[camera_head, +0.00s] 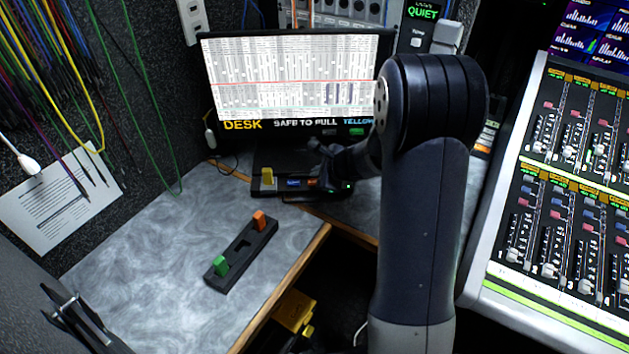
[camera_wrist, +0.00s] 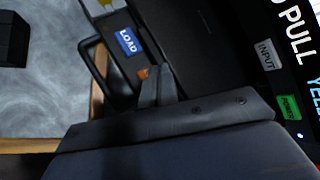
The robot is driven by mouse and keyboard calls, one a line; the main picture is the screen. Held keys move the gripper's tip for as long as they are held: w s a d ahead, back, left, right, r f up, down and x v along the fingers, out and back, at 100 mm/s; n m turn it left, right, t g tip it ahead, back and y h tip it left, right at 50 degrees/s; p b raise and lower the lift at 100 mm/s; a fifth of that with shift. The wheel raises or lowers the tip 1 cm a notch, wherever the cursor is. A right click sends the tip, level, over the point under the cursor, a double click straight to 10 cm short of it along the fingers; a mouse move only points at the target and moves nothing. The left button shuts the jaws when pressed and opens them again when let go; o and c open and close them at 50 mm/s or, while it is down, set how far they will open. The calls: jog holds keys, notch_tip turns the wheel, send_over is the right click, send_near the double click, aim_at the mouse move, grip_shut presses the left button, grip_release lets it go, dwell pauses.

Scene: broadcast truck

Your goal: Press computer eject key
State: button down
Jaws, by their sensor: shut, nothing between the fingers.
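The dark computer (camera_head: 280,160) sits on the desk below the monitor. Along its front edge are a blue key labelled LOAD (camera_wrist: 128,42) and an orange-red key (camera_wrist: 144,73), whose label I cannot read. In the head view the blue key (camera_head: 293,182) is left of the orange-red one (camera_head: 312,182). My gripper (camera_wrist: 156,73) is shut and empty, its tips right at the orange-red key and hiding most of it. I cannot tell whether they touch it. In the head view my gripper (camera_head: 326,181) is at the computer's front, partly hidden by my arm.
The monitor (camera_head: 290,75) stands behind the computer, with INPUT (camera_wrist: 265,54) and POWER (camera_wrist: 289,107) buttons. A black handle (camera_wrist: 92,62) is close beside my fingers. A black holder (camera_head: 226,270) with green and orange pieces lies on the desk. A mixing console (camera_head: 560,180) is at right.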

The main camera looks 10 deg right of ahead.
jog(key=shift+r+p, duration=2.1)
jog(key=shift+r, duration=0.45)
jog(key=shift+f, duration=0.1)
